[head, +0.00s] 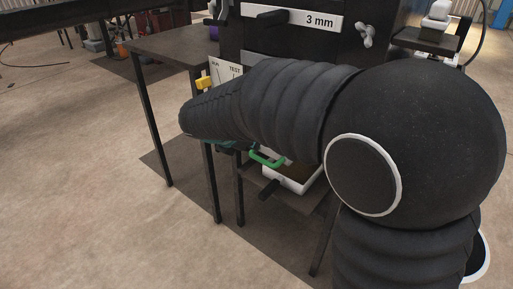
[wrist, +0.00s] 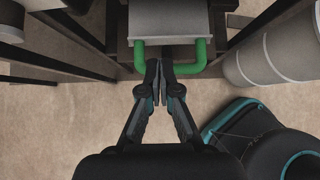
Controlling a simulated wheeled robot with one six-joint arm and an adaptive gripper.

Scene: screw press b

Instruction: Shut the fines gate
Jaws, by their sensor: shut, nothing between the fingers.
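In the wrist view a green U-shaped handle (wrist: 201,55) sticks out from a light grey plate (wrist: 172,18), which I take to be the fines gate. The handle also shows in the head view (head: 266,160), low on the press beneath my arm. My gripper (wrist: 159,68) is shut and empty, with its fingertips at the middle of the handle's bar, overlapping it in the picture. Whether they touch the bar I cannot tell. In the head view my arm hides most of the gripper and the gate's mounting.
A dark side table (head: 165,45) stands left. A grey cylinder (wrist: 275,50) is at right in the wrist view. Open floor lies in front.

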